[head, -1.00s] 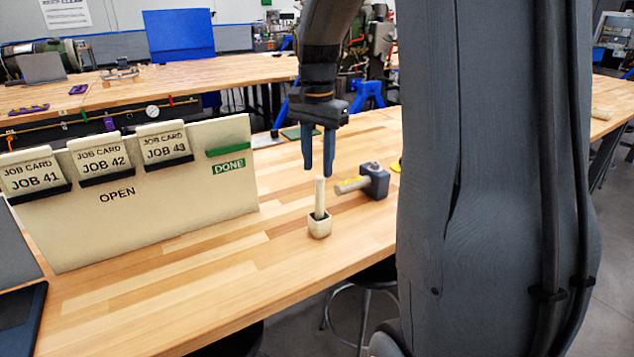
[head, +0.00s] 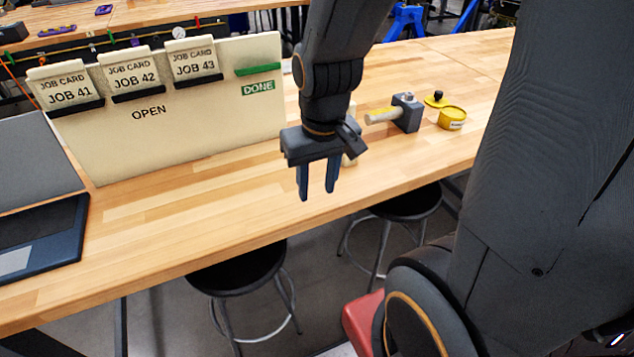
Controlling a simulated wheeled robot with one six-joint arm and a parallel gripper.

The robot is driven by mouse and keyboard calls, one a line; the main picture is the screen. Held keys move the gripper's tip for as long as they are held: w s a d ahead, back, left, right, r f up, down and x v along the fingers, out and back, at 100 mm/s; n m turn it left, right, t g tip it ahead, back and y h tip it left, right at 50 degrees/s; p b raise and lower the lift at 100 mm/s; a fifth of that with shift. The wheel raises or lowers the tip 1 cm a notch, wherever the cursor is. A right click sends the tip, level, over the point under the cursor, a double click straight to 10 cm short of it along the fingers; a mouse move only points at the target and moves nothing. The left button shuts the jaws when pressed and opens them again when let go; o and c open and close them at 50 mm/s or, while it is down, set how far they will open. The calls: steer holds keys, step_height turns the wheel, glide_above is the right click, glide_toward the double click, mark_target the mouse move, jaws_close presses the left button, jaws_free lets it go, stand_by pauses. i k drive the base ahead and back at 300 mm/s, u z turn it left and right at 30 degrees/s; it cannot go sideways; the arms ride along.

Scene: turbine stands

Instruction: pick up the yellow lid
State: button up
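The yellow lid (head: 434,101) is a small flat disc with a black knob. It lies on the wooden workbench at the right, just behind a round yellow tin (head: 452,119) with a pale label. My gripper (head: 316,192) points down at the bench's front edge, to the left of the lid and well apart from it. Its two blue fingers are parted with nothing between them.
A mallet (head: 406,113) with a dark head lies left of the tin. A pale cup with a stick (head: 350,158) is mostly hidden behind my gripper. The job card board (head: 200,125) stands at left; a laptop (head: 40,240) is nearer. Stools (head: 240,277) stand below the bench.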

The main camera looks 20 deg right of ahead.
mark_target(437, 100)
steer(key=z, duration=1.4)
